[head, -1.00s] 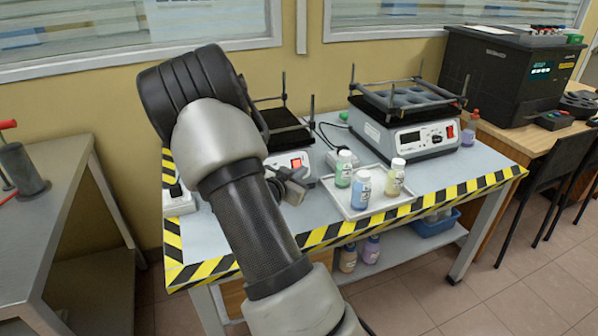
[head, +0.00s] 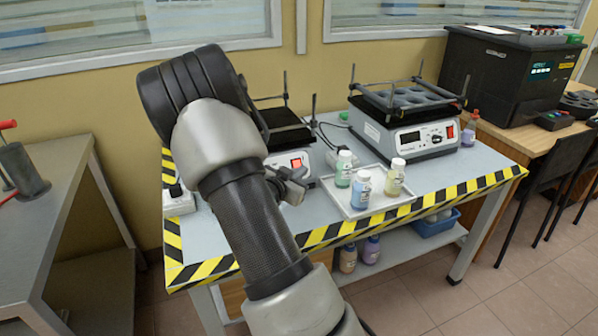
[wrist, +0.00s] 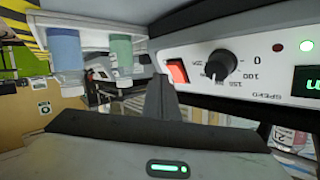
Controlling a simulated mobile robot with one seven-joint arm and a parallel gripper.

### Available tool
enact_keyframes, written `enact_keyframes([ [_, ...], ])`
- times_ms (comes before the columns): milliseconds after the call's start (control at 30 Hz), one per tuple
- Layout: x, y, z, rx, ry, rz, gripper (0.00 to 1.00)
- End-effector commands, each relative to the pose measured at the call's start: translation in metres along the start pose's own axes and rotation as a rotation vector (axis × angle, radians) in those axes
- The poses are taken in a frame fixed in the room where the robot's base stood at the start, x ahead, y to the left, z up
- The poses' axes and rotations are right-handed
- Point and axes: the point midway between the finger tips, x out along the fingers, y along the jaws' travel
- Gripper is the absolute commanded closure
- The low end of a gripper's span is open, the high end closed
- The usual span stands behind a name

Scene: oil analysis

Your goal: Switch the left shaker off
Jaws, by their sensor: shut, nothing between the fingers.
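The left shaker (head: 276,160) stands on the bench, partly hidden behind my arm. Its front panel (wrist: 255,83) appears upside down in the wrist view, with a red rocker switch (wrist: 177,72), a black speed dial (wrist: 220,66), a bright greenish-white lamp and part of a display with lit green marks. The red switch also shows in the head view (head: 297,163). My gripper (head: 302,174) is shut and empty in front of this panel. In the wrist view its fingertips (wrist: 161,82) are close beside the switch; I cannot tell whether they touch it.
A white tray (head: 375,211) with several capped bottles is right of my gripper. The right shaker (head: 410,137) stands behind the tray. A white socket box (head: 179,203) is at the bench's left end. Yellow-black tape marks the bench edge.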

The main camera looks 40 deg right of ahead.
Motion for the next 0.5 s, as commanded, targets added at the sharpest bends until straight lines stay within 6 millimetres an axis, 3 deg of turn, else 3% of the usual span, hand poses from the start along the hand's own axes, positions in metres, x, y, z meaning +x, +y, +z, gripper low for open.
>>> enact_keyframes([
  [500,0.0061,-0.0043,0.0043,0.0,0.0,0.0,1.0],
])
